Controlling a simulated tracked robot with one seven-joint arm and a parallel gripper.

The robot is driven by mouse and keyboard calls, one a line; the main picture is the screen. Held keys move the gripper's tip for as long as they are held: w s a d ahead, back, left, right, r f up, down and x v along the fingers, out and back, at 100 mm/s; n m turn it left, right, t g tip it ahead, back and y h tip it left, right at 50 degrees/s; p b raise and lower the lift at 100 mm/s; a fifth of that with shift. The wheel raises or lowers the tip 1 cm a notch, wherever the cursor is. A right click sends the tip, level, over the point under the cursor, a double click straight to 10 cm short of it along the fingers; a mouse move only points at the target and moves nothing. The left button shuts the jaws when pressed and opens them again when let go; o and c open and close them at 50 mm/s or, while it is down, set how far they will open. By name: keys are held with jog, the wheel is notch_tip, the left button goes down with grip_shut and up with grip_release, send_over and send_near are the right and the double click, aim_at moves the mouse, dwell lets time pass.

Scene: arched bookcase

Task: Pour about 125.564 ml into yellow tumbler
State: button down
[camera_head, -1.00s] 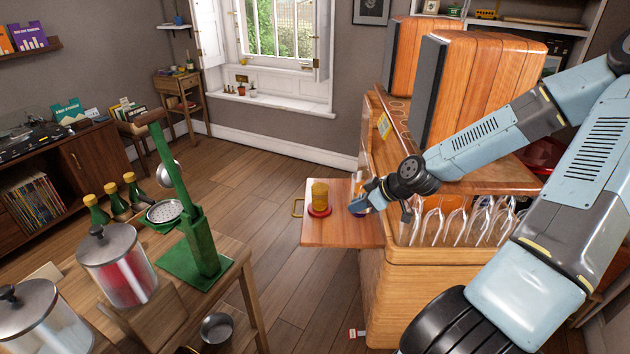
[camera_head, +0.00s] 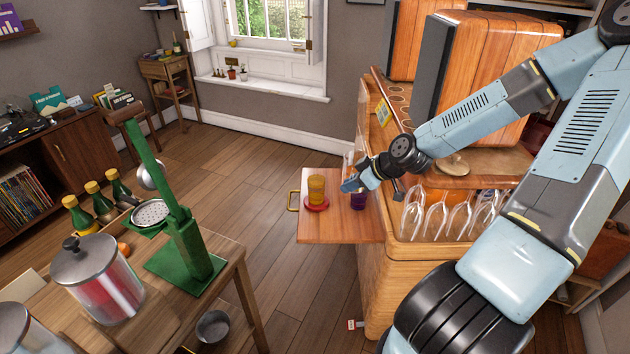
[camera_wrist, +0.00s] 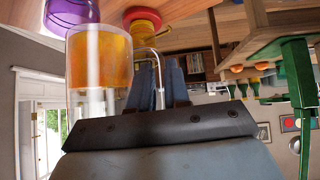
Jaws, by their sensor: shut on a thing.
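The yellow tumbler (camera_head: 316,189) stands upright on a red coaster (camera_head: 317,205) on the pull-out board. It also shows upside down in the wrist view (camera_wrist: 146,27), just beyond my gripper. My gripper (camera_wrist: 158,88) is shut on the handle of a clear glass jug (camera_wrist: 98,95). Orange liquid (camera_wrist: 100,57) fills part of the jug, at its base end; the jug looks roughly upright. In the head view my gripper (camera_head: 357,181) is just right of the yellow tumbler, above the board, and mostly hides the jug. A purple tumbler (camera_head: 358,200) stands below it.
The pull-out board (camera_head: 330,231) juts left from the wooden cabinet (camera_head: 385,285). Several stemmed glasses (camera_head: 437,218) hang or stand in the cabinet to the right. A large speaker-like box (camera_head: 490,75) stands above. A table with a green press (camera_head: 190,250) is at left; floor lies between.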

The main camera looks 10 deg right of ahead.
jog(key=shift+a, duration=0.1)
jog(key=shift+w+a+r+g+h, duration=0.4)
jog(key=shift+a+h, duration=0.1)
jog(key=shift+h, duration=0.5)
jog(key=a+h, duration=0.1)
jog(key=h, duration=0.1)
jog(key=w+a+g+h, duration=0.1)
jog(key=h, duration=0.2)
jog(key=g+h, duration=0.1)
jog(key=h, duration=0.1)
jog(key=shift+w+a+r+m+h+b, duration=0.25)
jog(key=shift+a+r+m+h+b, duration=0.1)
jog(key=shift+a+m+h, duration=0.05)
jog(key=b, duration=0.3)
jog(key=shift+a+h, duration=0.15)
jog(key=shift+h, duration=0.25)
jog(key=r+h+b, duration=0.1)
jog(key=b, duration=0.3)
jog(key=shift+a+r+g, duration=0.1)
jog(key=shift+g, duration=0.2)
jog(key=shift+r+h, duration=0.2)
jog(key=shift+h, duration=0.1)
jog(key=shift+h, duration=0.5)
dwell(0.3)
